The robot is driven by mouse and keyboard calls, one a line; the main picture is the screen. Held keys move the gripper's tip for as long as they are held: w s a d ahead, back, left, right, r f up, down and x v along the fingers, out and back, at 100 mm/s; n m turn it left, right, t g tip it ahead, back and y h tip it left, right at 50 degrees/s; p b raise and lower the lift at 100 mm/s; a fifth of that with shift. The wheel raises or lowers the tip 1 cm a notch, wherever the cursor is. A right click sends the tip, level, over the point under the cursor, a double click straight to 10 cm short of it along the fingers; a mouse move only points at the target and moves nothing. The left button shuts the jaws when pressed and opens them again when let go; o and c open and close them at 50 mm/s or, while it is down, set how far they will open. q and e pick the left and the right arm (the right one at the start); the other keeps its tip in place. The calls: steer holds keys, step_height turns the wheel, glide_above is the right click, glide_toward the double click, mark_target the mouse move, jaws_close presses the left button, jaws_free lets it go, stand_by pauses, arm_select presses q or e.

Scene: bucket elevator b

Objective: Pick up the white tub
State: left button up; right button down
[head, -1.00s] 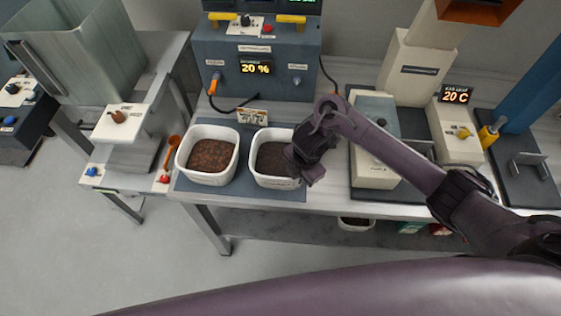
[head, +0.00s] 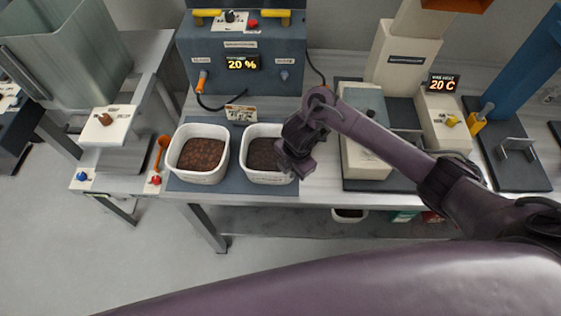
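Two white tubs stand side by side on a blue-grey mat (head: 215,186) on the bench. The left white tub (head: 198,177) holds reddish-brown pellets. The right white tub (head: 263,177) holds darker brown material. My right gripper (head: 292,168) is at the right rim of the right tub and covers part of that side. Its fingers are dark and seen from above and behind, so whether they are open or closed on the rim is unclear. A third white tub (head: 349,215) shows partly on the shelf under the bench. My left gripper is not in view.
A blue-grey control box (head: 243,68) reading 20 % stands behind the tubs, with a small card (head: 241,113) in front. A cream machine (head: 366,160) stands right of my gripper. An orange scoop (head: 161,152) lies left of the left tub. The bench front edge is close to the tubs.

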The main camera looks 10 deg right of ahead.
step_height(320, 180, up, 20)
steer(key=p, duration=0.7)
stand_by(0.9)
